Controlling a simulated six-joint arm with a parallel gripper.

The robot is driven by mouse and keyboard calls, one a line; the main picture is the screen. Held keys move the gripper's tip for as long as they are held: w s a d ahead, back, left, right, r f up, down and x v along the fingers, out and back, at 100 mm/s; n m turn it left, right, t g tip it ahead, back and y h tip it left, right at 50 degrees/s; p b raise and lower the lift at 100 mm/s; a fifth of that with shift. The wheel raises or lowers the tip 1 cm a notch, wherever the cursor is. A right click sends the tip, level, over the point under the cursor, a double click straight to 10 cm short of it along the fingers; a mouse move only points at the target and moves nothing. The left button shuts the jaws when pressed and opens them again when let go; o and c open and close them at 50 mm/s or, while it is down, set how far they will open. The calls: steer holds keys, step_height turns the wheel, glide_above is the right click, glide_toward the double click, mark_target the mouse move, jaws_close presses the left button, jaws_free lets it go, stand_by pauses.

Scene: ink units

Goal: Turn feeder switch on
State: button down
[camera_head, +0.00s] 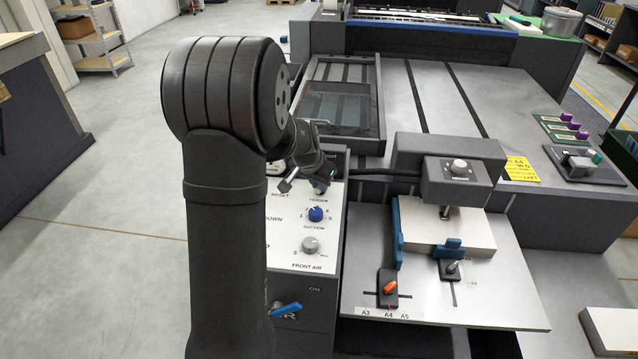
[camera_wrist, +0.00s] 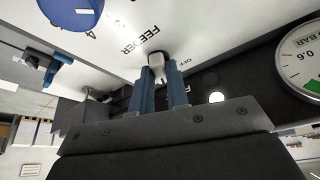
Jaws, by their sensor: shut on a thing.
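The feeder switch (camera_wrist: 156,60) shows in the wrist view as a small light-coloured tip beside the FEEDER lettering, with OFF printed close by. My gripper (camera_wrist: 162,78) has its two blue fingers on either side of the switch, shut on it. Most of the switch is hidden between the fingers. Its exact angle cannot be told. In the camera_head view my gripper (camera_head: 321,187) is at the upper part of the sloping white control panel (camera_head: 285,240), just above the FEEDER label. My arm hides the left part of the panel.
Below the switch are a blue suction knob (camera_head: 315,214), a grey front air knob (camera_head: 311,245) and a blue lever (camera_head: 287,309). A pressure gauge (camera_wrist: 302,58) is close on the right in the wrist view. A metal toggle (camera_head: 290,182) stands left of my gripper.

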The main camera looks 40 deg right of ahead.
steer(key=shift+w+m+g, duration=0.1)
steer(key=shift+m+g, duration=0.2)
steer(key=shift+m, duration=0.5)
steer(key=c, duration=1.4)
jaws_free()
steer(key=shift+a+r, duration=0.1)
steer(key=v, duration=1.7)
steer(key=shift+a, duration=0.3)
steer(key=x, duration=1.7)
steer(key=shift+d, duration=0.35)
